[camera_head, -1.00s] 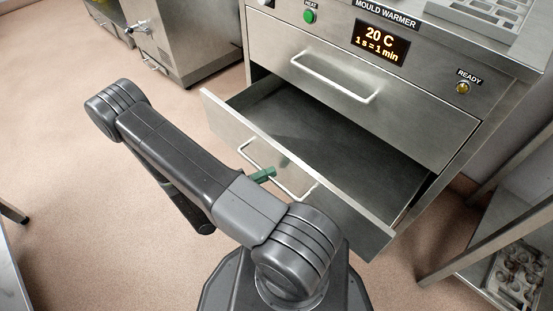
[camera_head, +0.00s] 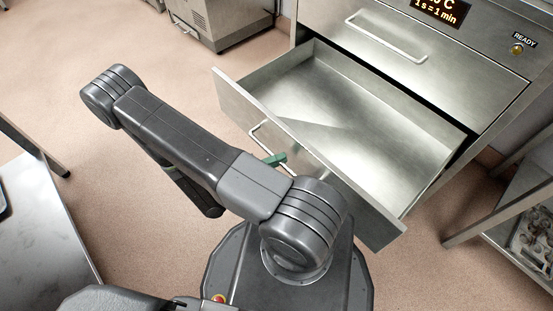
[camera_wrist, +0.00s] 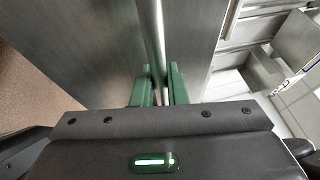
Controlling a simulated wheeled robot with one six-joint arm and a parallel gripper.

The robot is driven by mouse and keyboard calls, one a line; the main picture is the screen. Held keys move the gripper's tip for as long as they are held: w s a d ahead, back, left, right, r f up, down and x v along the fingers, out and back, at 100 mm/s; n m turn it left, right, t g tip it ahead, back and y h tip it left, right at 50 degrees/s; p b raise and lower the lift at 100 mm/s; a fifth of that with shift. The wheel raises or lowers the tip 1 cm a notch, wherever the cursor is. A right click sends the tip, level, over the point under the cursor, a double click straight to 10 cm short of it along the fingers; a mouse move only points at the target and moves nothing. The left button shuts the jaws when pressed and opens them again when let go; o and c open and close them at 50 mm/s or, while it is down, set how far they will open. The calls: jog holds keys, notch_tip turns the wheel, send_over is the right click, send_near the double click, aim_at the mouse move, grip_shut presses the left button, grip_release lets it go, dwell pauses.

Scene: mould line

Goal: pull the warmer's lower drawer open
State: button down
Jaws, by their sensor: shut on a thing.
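The mould warmer's lower drawer (camera_head: 330,85) is pulled well out in the head view, and its bare metal floor shows. Its bar handle (camera_head: 258,135) is on the drawer front. My gripper (camera_head: 274,160) is at this handle, with its green fingers partly hidden by my arm. In the wrist view the green fingers of my gripper (camera_wrist: 160,85) are on either side of the handle bar (camera_wrist: 152,35) and shut on it. The upper drawer (camera_head: 420,60) above is closed.
A metal table (camera_head: 45,210) stands at the left. A shelf rack (camera_head: 500,215) with a tray of moulds stands at the right. Another steel cabinet (camera_head: 225,20) is at the back. Open floor lies left of the drawer.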

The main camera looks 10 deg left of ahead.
jog(key=shift+a, duration=0.1)
jog(key=c, duration=1.5)
grip_release()
jog(key=shift+s, duration=0.1)
jog(key=shift+o, duration=0.2)
jog(key=shift+a, duration=0.15)
jog(key=p+v, duration=0.1)
jog(key=v, duration=1.2)
jog(key=shift+s+a, duration=0.25)
jog(key=shift+d, duration=0.1)
jog(key=b+x, duration=0.1)
jog(key=x, duration=1.3)
jog(key=shift+w, duration=0.2)
